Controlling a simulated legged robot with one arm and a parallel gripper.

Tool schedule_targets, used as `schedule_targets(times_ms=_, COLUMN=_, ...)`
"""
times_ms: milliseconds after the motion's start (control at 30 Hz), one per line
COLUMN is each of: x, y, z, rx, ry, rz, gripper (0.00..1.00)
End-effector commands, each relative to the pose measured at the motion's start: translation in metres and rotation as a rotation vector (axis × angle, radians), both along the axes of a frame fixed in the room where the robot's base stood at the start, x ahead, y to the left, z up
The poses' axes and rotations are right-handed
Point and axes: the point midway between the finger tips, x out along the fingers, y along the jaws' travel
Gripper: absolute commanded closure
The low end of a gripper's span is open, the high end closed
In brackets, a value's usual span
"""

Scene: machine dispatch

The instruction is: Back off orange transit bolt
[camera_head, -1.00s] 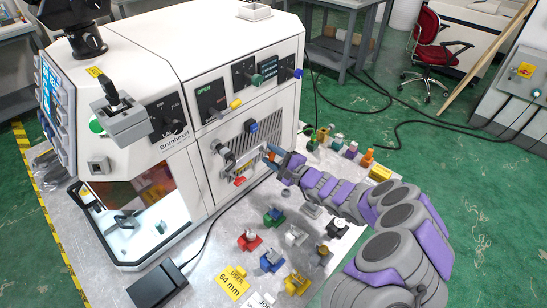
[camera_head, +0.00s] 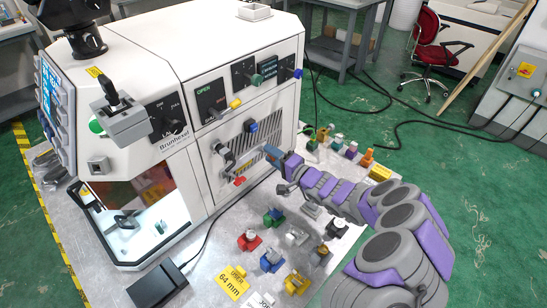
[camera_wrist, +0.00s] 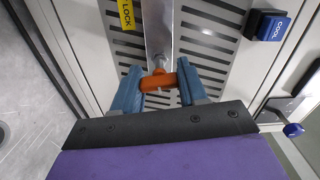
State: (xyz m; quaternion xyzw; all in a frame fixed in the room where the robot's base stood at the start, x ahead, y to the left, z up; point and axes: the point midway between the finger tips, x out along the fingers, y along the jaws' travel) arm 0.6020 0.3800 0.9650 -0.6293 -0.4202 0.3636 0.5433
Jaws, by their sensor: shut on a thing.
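The orange transit bolt (camera_wrist: 158,82) has a crosswise orange head and sits at the end of a pale metal bar (camera_wrist: 158,35) on the machine's slotted front panel. My gripper (camera_wrist: 160,88) has its two blue fingers on either side of the orange head, closed on it. In the head view my gripper (camera_head: 270,154) is at the machine's lower front panel, by the slotted grille. The bolt is mostly hidden there by the fingers. How far the bolt is threaded in cannot be told.
A yellow LOCK label (camera_wrist: 127,15) is beside the bar. A blue COOL knob (camera_wrist: 267,24) is to its right. The machine (camera_head: 200,70) stands on a metal table (camera_head: 215,265) with several small coloured fixtures and a black box (camera_head: 158,284) in front.

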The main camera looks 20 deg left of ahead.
Motion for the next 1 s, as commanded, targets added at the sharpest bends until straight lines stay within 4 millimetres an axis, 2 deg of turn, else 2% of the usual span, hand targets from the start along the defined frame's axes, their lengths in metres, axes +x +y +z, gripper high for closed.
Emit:
schedule_targets(times_ms=200, x=0.0019, y=-0.0011, z=0.0022, rx=-0.065, ry=-0.166, rz=-0.005, gripper=0.82)
schedule_targets(times_ms=567, x=0.0017, y=-0.0009, z=0.0023, rx=-0.078, ry=-0.196, rz=-0.004, gripper=0.82)
schedule_targets(times_ms=833, x=0.0012, y=-0.0007, z=0.0028, rx=-0.194, ry=-0.474, rz=-0.004, gripper=0.82)
schedule_targets(times_ms=1000, x=0.0010, y=-0.0005, z=0.0031, rx=-0.235, ry=-0.573, rz=-0.004, gripper=0.82)
